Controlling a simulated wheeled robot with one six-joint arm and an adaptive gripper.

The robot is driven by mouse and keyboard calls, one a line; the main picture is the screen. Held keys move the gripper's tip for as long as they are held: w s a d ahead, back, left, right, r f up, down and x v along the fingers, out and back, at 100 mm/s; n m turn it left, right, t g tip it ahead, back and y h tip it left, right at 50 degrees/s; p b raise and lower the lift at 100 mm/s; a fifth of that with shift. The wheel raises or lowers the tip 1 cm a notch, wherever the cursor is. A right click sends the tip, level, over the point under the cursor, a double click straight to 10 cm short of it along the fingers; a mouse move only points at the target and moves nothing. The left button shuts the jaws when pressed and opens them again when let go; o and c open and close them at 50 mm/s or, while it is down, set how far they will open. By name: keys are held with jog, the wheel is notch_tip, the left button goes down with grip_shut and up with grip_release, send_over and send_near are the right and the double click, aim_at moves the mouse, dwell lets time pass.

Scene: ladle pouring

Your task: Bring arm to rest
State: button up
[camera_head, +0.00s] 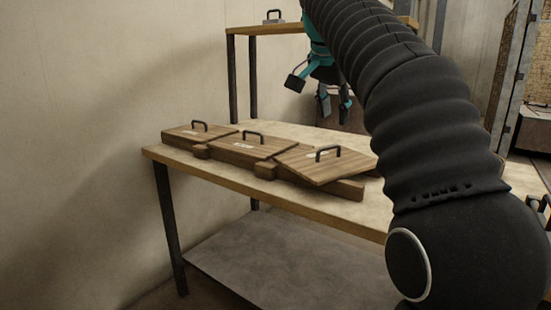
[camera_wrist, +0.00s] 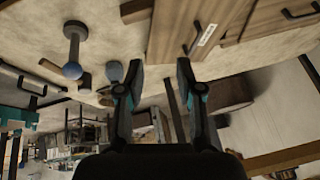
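My arm runs down the right side of the head view, with my gripper (camera_head: 335,108) hanging above the table's far part. In the wrist view my gripper (camera_wrist: 161,74) has its two fingers apart with nothing between them. It is open and empty. Wooden boxes with dark-handled lids stand on the table: a left box (camera_head: 200,133), a middle box (camera_head: 248,147) and a right one with a tilted lid (camera_head: 325,165). Part of the wooden boxes also shows at the top of the wrist view (camera_wrist: 188,22). No ladle can be clearly made out.
The boxes stand on a pale-topped table (camera_head: 185,164) with dark legs and a lower shelf (camera_head: 265,262). A higher table (camera_head: 262,30) behind carries a small handled object (camera_head: 273,17). A wall lies left. In the wrist view, a dark round-ended object (camera_wrist: 74,45) stands left of the fingers.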

jog(key=f+n, duration=0.2)
jog(key=f, duration=0.2)
jog(key=a+f+n+y, duration=0.1)
jog(key=f+n, duration=0.1)
jog(key=f, duration=0.3)
jog(key=s+f+n, duration=0.1)
jog(key=f+n, duration=0.2)
jog(key=f, duration=0.1)
jog(key=shift+a+f, duration=0.25)
jog(key=shift+f, duration=0.1)
jog(key=s+d+f+n, duration=0.1)
jog(key=s+d+f, duration=0.1)
jog(key=s+f, duration=0.7)
jog(key=s+d+f+n+y, duration=0.1)
jog(key=s+d+f, duration=0.2)
jog(key=s+f, duration=0.7)
jog(key=shift+s+n, duration=0.4)
jog(key=shift+s, duration=3.7)
